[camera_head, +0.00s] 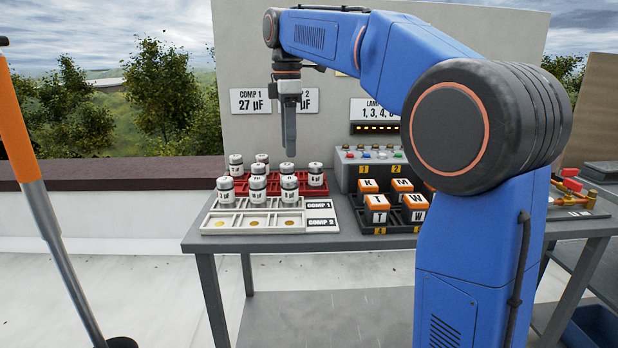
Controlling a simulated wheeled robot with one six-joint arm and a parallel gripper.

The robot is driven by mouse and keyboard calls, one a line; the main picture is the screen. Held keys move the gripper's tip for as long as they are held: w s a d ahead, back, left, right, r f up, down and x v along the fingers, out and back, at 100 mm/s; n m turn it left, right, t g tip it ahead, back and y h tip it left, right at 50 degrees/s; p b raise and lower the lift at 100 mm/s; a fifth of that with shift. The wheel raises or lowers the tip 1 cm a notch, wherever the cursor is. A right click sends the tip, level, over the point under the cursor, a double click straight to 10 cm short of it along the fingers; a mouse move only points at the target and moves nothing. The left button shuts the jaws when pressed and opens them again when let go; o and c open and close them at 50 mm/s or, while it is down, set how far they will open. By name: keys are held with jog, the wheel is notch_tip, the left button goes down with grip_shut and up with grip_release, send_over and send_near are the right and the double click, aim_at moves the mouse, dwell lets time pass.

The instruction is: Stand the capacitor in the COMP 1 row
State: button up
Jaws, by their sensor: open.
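Several white, dark-topped capacitors stand upright on the table. A front line of three, including a left one (225,190) and a right one (289,189), appears to stand in the back row of the pale tray (248,231), beside the COMP 1 label (318,205). The tray's front COMP 2 row shows yellowish discs and no capacitors. More capacitors, including one at the right (315,175), stand behind in a red rack (328,187). My gripper (290,153) points down above the capacitors, open and empty. It is seen edge-on, so the gap between its fingers is hidden.
A sign reading COMP 1, 27 µF (253,101) is on the back panel. A grey button box (372,170) and a dark tray with orange-topped blocks (377,208) stand to the right. My arm covers part of the table's right side. An orange-and-grey pole (17,140) stands at the left.

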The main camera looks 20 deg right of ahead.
jog(key=s+d+f+m, duration=0.1)
jog(key=s+f+m, duration=0.1)
jog(key=s, duration=0.4)
jog(key=s+d+f+m+t, duration=0.1)
jog(key=s+d+f+m, duration=0.1)
jog(key=s+f+m, duration=0.1)
jog(key=s+d+f+m+t, duration=0.1)
jog(key=s+f+m, duration=0.2)
jog(key=s+f, duration=0.2)
jog(key=shift+s+d, duration=0.2)
jog(key=shift+s, duration=0.75)
jog(key=shift+s+d, duration=0.15)
jog(key=shift+s, duration=0.75)
jog(key=s+d+f+m+t, duration=0.2)
jog(key=s+f+m, duration=0.6)
jog(key=s+f, duration=0.7)
notch_tip(320, 180, down, 3)
jog(key=shift+s+d+f+t, duration=0.1)
jog(key=shift+s+d+t, duration=0.05)
jog(key=shift+s+t, duration=0.25)
